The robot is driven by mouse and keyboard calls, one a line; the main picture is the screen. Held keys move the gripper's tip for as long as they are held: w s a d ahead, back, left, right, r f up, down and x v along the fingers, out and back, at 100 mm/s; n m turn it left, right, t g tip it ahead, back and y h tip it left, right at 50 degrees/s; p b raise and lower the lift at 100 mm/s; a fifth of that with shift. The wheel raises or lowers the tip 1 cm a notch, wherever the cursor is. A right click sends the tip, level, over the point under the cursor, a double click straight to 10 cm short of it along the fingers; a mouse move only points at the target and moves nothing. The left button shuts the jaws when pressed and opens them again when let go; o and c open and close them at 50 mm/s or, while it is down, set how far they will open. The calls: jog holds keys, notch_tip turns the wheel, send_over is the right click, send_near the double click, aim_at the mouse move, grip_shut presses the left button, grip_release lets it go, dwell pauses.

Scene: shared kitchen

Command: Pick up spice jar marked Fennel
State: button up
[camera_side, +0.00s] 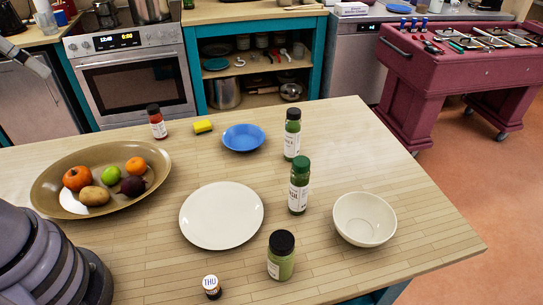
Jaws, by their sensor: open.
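Several spice jars stand upright on the wooden table. A green jar with a dark cap (292,140) is at the back right. A green-capped jar (298,192) stands in front of it. A green jar with a black cap (281,261) is near the front. A red jar with a dark cap (157,124) is at the back left. I cannot read Fennel on any label. A grey part at the upper left edge looks like my gripper (38,66), open and partly cut off by the frame, far from the green jars.
A white plate (221,216) and blue plate (243,138) lie mid-table. A white bowl (364,219) is right of the jars. An oval tray (152,187) holds fruit.

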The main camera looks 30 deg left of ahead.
jog(key=w+d+f+m+t, duration=0.1)
jog(key=w+f+m, duration=0.3)
jog(key=w, duration=0.6)
jog(key=w+d+f+m+t, duration=0.1)
jog(key=w+f+m, duration=0.35)
jog(key=w, duration=0.55)
jog(key=m+g+h, duration=0.5)
jog(key=m+h, duration=0.2)
jog(key=h, duration=1.1)
send_near(282, 240)
jog(key=d, duration=0.3)
jog(key=w+d, duration=0.1)
jog(key=d, duration=0.6)
jog(key=shift+w, duration=0.35)
jog(key=shift+a, duration=0.1)
jog(key=c, duration=1.3)
jog(key=shift+c, duration=0.2)
